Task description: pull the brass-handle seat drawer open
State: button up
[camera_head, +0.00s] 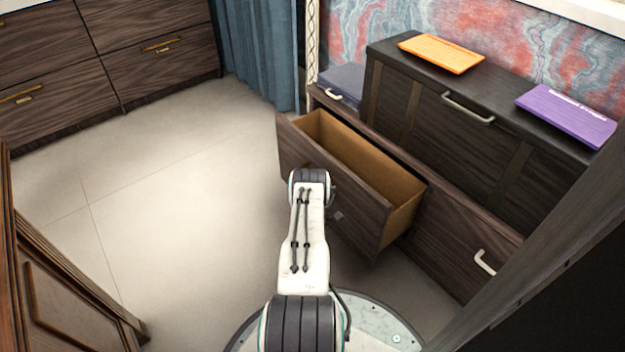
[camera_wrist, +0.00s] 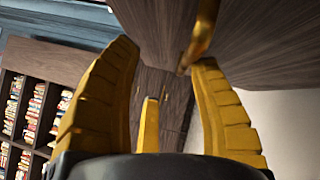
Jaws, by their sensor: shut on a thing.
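The seat drawer (camera_head: 340,205) is dark wood with a tan inside. In the head view it stands well out from the bench, open and empty. Its brass handle (camera_wrist: 203,36) shows in the wrist view at the top, by the tip of the right yellow finger. My gripper (camera_wrist: 166,58) has yellow ridged fingers and is shut on the handle. In the head view my arm reaches to the drawer's front and hides the handle and most of the gripper.
A dark chest (camera_head: 440,125) with a silver handle stands on the bench, bearing an orange tray (camera_head: 441,53) and a purple tray (camera_head: 568,115). Drawers with brass handles stand at the back left (camera_head: 160,70). The floor (camera_head: 190,210) left of the drawer is clear.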

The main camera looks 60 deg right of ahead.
jog(key=shift+p+v, duration=1)
jog(key=shift+p, duration=0.6)
jog(key=shift+s+f, duration=0.1)
jog(key=shift+f, duration=0.1)
